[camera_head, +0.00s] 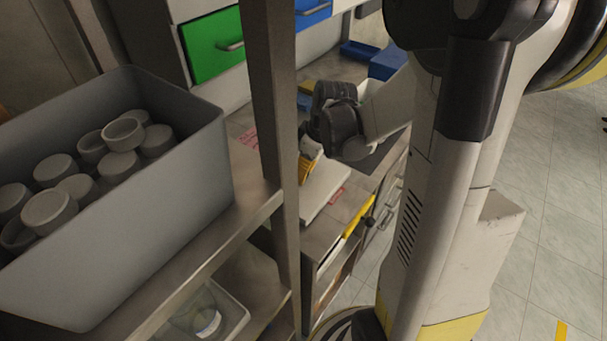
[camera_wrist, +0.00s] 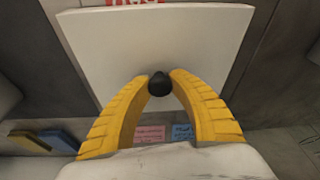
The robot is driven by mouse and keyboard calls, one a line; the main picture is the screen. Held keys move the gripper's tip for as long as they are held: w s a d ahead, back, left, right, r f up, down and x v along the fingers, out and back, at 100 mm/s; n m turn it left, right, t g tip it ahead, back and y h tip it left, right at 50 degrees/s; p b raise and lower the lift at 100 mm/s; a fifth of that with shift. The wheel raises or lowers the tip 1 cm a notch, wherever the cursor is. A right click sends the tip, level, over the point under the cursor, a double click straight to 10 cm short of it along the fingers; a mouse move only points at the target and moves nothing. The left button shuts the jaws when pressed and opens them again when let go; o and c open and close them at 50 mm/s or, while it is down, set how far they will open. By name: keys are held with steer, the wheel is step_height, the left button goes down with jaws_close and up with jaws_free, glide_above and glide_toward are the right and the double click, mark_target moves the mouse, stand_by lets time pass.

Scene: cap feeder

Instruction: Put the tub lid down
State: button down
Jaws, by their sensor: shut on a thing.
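The tub lid is a flat white panel with a small black knob (camera_wrist: 159,84); its broad face (camera_wrist: 200,45) fills the middle of the wrist view. My gripper (camera_wrist: 160,80) has its two yellow fingers shut on the knob, one on each side. In the head view my gripper (camera_head: 306,168) is over the counter beyond the upright post, with the pale lid (camera_head: 325,187) just below it. The post and my arm hide part of the lid. I cannot tell whether the lid touches the counter.
A grey bin (camera_head: 150,205) of round grey caps stands on the near left shelf. A metal post (camera_head: 272,90) rises beside the work area. A green drawer (camera_head: 212,45) and blue containers (camera_head: 386,62) are behind. A clear container (camera_head: 205,318) sits on the lower shelf.

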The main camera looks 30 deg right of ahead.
mark_target(314, 183)
steer(key=shift+f+b, duration=0.45)
steer(key=shift+f, duration=0.05)
steer(key=c, duration=1.2)
jaws_free()
steer(key=shift+r, duration=0.1)
steer(key=shift+r, duration=0.1)
steer(key=shift+r+p, duration=0.35)
steer(key=shift+p, duration=0.15)
steer(key=p+v, duration=0.5)
steer(key=v, duration=0.7)
